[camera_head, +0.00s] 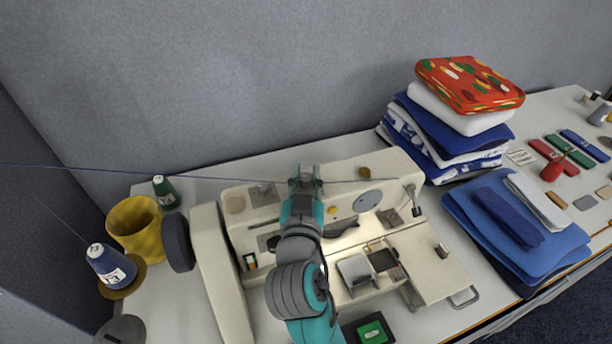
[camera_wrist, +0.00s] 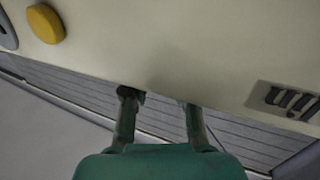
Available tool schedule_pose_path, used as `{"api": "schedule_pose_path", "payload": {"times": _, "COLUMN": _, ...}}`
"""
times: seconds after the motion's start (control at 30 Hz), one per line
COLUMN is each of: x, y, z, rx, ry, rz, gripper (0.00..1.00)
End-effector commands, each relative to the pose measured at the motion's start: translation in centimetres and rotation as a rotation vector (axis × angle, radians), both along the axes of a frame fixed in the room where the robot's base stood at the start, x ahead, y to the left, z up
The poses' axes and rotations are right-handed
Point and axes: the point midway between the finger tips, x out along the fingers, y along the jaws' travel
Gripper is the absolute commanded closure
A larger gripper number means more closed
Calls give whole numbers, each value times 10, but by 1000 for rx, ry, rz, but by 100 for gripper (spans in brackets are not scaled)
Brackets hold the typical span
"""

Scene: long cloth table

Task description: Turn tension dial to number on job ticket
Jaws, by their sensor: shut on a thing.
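The cream sewing machine (camera_head: 207,248) stands on the table, and its body fills the upper part of the wrist view (camera_wrist: 180,45). My gripper (camera_head: 305,178) is at the machine's upper back edge, left of the yellow button (camera_head: 332,210). In the wrist view its fingers (camera_wrist: 160,98) stand a little apart, with their tips against the machine's edge. A small white printed card (camera_head: 521,157), possibly the job ticket, lies right of the fabric stack, too small to read.
Blue thread runs from the left across the machine top. A blue cone (camera_head: 110,266), a yellow cup (camera_head: 136,226) and a green spool (camera_head: 165,192) stand at left. Stacked cloth (camera_head: 468,105) and folded blue cloth (camera_head: 520,245) fill the right side.

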Motion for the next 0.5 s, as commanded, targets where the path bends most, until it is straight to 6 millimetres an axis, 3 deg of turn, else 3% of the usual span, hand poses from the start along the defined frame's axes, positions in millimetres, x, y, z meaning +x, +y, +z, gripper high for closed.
{"api": "schedule_pose_path", "payload": {"times": 0.5, "x": 0, "y": 1, "z": 0, "rx": 0, "ry": -1, "rz": -244, "gripper": 100}}
